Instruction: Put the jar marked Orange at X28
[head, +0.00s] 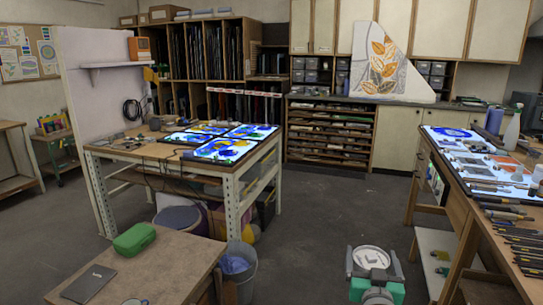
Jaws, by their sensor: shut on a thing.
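My gripper (373,262) is at the bottom, right of centre, above the grey floor. It is shut on a round pale-topped jar (371,257), with a grey finger on either side of it. A dark mark shows on the jar's top, but it is too small to read, so I cannot tell whether it says Orange. The lower part of the jar is hidden. I cannot make out any place marked X28.
A table with lit glass panels (230,148) stands left of centre. A long bench (457,190) with glass pieces, tools and bottles runs along the right. A green case (134,239) lies on the near-left table, beside a grey bin (240,280). The floor (325,215) between is clear.

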